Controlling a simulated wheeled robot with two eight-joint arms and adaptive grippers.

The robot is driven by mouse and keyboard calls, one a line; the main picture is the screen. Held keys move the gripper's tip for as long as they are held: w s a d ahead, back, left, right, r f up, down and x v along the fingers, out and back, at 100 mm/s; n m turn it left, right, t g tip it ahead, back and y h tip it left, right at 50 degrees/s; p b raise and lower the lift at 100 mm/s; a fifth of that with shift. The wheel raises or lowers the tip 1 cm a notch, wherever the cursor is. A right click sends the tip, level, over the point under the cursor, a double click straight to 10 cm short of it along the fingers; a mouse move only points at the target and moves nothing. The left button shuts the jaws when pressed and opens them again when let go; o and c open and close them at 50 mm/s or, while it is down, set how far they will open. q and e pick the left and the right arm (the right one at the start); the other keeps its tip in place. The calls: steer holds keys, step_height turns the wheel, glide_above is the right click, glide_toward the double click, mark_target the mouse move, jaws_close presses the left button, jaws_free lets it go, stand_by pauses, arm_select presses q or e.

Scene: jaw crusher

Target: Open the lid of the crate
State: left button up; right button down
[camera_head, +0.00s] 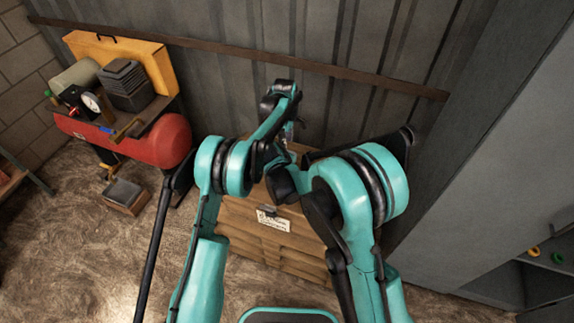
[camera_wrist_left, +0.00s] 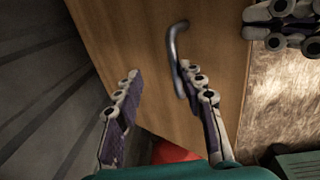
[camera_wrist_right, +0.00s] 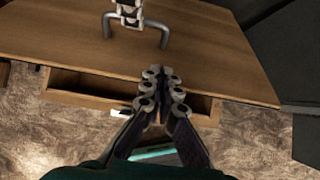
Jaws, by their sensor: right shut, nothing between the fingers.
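The wooden crate (camera_head: 245,222) stands against the wall, mostly covered by my arms in the head view. Its flat lid (camera_wrist_left: 140,35) bears a grey bar handle (camera_wrist_right: 164,38). A dark opening shows under the lid's edge in the right wrist view; I cannot tell how far the lid is raised. My left gripper (camera_wrist_left: 159,72) is open at the handle (camera_wrist_left: 172,45), with the bar close to the inner side of one finger. One of its fingers shows over the handle in the right wrist view (camera_wrist_right: 130,14). My right gripper (camera_wrist_right: 162,76) is shut and empty near the lid's edge.
A red compressor tank (camera_head: 160,145) with a gauge stands on the left. A small box (camera_head: 126,196) lies on the floor near it. A grey cabinet (camera_head: 480,170) closes in the right side. Open floor lies at the left front.

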arm_select(q)
steer(key=shift+w+d+f, duration=0.15)
steer(key=shift+w+d, duration=0.1)
steer(key=shift+d, duration=0.05)
arm_select(e)
steer(key=shift+w+f, duration=0.15)
steer(key=shift+w, duration=0.05)
arm_select(q)
steer(key=shift+s, duration=0.15)
arm_select(e)
steer(key=shift+s, duration=0.15)
arm_select(q)
steer(key=shift+a+r, duration=0.15)
steer(key=shift+r, duration=0.05)
